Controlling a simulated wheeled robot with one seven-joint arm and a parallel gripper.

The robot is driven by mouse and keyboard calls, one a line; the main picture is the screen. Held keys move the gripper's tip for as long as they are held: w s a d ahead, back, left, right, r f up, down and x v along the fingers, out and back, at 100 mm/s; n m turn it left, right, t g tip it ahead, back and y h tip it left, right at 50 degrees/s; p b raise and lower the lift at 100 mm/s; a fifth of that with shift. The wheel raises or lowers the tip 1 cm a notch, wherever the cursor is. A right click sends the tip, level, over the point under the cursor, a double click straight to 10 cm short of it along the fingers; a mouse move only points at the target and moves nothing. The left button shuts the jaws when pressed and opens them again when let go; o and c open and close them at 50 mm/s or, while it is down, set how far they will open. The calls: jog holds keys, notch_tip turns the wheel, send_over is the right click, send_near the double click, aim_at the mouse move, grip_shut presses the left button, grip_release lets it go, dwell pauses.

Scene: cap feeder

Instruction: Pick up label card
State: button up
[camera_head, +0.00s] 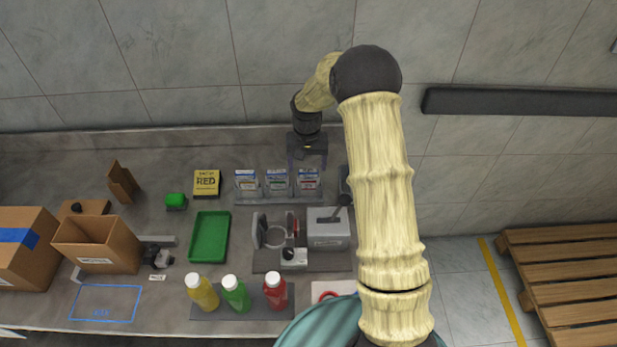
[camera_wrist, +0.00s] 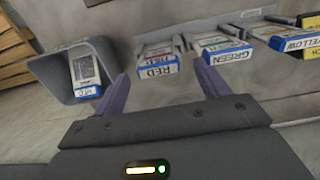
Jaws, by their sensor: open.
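Label cards stand in a row in a grey rack (camera_head: 278,198). In the wrist view the cards with blue edges read RED (camera_wrist: 157,72), GREEN (camera_wrist: 228,52) and YELLOW (camera_wrist: 292,38). In the head view the red card (camera_head: 308,180) is the rightmost and the green card (camera_head: 278,181) is in the middle. My gripper (camera_head: 307,160) is open and empty, just behind the red card. In the wrist view its two fingers (camera_wrist: 161,72) point toward the RED card, one on each side. I cannot tell the exact distance.
A grey bin (camera_wrist: 50,72) holding another card (camera_wrist: 86,74) lies left of my gripper in the wrist view. A yellow sign (camera_head: 206,182) reading RED, a green tray (camera_head: 209,237), a machine (camera_head: 328,230) and several bottles (camera_head: 236,295) stand on the bench.

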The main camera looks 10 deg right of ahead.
aim_at(308, 171)
dwell(0.3)
jog(key=shift+w+d+f+p, duration=0.1)
jog(key=shift+f+p, duration=0.5)
jog(key=shift+f, duration=0.75)
jog(key=shift+w+d+f+p, duration=0.1)
jog(key=shift+f+p, duration=0.5)
jog(key=shift+f, duration=0.7)
jog(key=c, duration=0.7)
